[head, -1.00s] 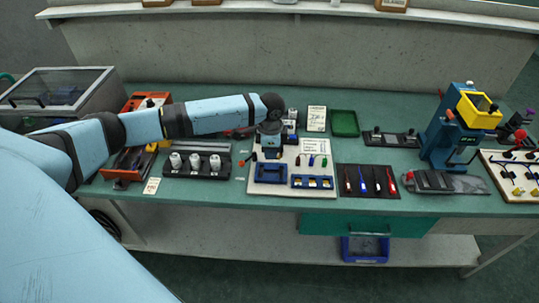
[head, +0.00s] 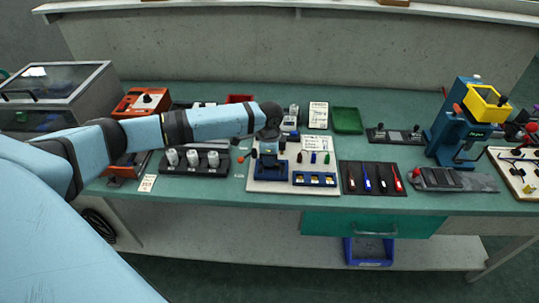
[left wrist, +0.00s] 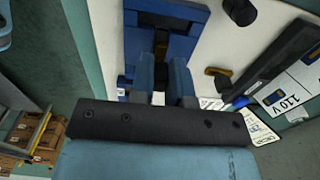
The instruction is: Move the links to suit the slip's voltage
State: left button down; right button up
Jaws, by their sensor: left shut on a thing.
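A white board (head: 262,187) on the bench carries a blue open-topped terminal box (head: 258,172) and a blue tray (head: 315,186) holding several small brass-coloured links (head: 315,179). My left gripper (head: 268,158) points down over the back of the blue box. In the left wrist view its fingers (left wrist: 160,78) are shut on a small part, probably a link, which they mostly hide. The blue box (left wrist: 185,20) is just beyond the fingertips. My right gripper is not in view.
Screwdrivers on a dark mat (head: 373,178) lie right of the board, with a blue and yellow press (head: 463,120) farther right. A dark rack of white cylinders (head: 193,162) stands left. A green tray (head: 346,121) is behind. A drawer (head: 348,224) hangs below.

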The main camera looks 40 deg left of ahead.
pick_arm(q)
jog(key=shift+f, duration=0.1)
dwell(0.3)
jog(key=shift+p, duration=0.45)
dwell(0.8)
jog(key=shift+f+p, duration=0.1)
jog(key=shift+p, duration=0.5)
jog(key=shift+f+p, duration=0.15)
jog(key=shift+p, duration=0.25)
jog(key=shift+f+p, duration=0.35)
dwell(0.6)
jog(key=shift+f, duration=0.35)
dwell(0.7)
jog(key=c, duration=0.9)
grip_release()
